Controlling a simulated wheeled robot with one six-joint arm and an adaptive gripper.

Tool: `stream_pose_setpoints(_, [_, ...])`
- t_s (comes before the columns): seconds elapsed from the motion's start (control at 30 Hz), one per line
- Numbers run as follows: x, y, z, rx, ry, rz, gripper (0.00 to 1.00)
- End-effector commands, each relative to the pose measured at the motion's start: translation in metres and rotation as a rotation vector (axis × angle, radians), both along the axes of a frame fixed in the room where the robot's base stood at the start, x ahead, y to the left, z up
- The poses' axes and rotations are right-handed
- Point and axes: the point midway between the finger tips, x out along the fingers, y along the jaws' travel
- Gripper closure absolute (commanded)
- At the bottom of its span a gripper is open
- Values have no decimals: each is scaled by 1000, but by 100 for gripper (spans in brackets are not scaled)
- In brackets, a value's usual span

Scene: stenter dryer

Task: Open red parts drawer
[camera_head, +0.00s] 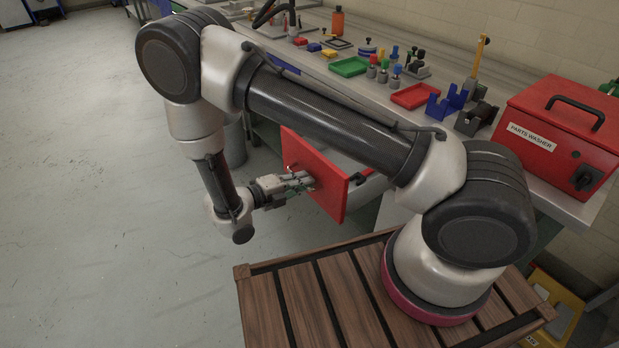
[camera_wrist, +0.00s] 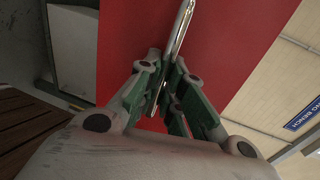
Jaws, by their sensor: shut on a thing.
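The red parts drawer (camera_head: 322,188) is under the workbench, its red front standing out from the bench with a pale drawer side (camera_head: 365,187) behind it. In the wrist view the red front (camera_wrist: 235,55) fills the middle. My gripper (camera_head: 306,181) is at the drawer front from the left. In the wrist view its green-padded fingers (camera_wrist: 170,100) are closed around a thin metal handle (camera_wrist: 181,28). Much of the handle is hidden by the fingers in the head view.
The workbench (camera_head: 540,190) carries a red parts washer (camera_head: 560,130), a green tray (camera_head: 349,67), a red tray (camera_head: 415,95) and blue blocks (camera_head: 446,103). A yellow object (camera_head: 555,305) stands at lower right. Open floor (camera_head: 90,200) lies to the left.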

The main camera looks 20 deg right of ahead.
Motion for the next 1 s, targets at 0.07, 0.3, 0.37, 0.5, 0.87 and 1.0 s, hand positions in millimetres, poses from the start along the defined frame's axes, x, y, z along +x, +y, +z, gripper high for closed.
stream_pose_setpoints(0.07, [0,2,-1,2,0,1,100])
stream_pose_setpoints(0.3, [0,2,-1,2,0,1,100])
stream_pose_setpoints(0.37, [0,2,-1,2,0,1,100])
stream_pose_setpoints(0.5, [0,2,-1,2,0,1,71])
stream_pose_setpoints(0.87, [-1,4,0,1,-1,2,68])
stream_pose_setpoints(1.0, [-6,19,4,1,-3,4,68])
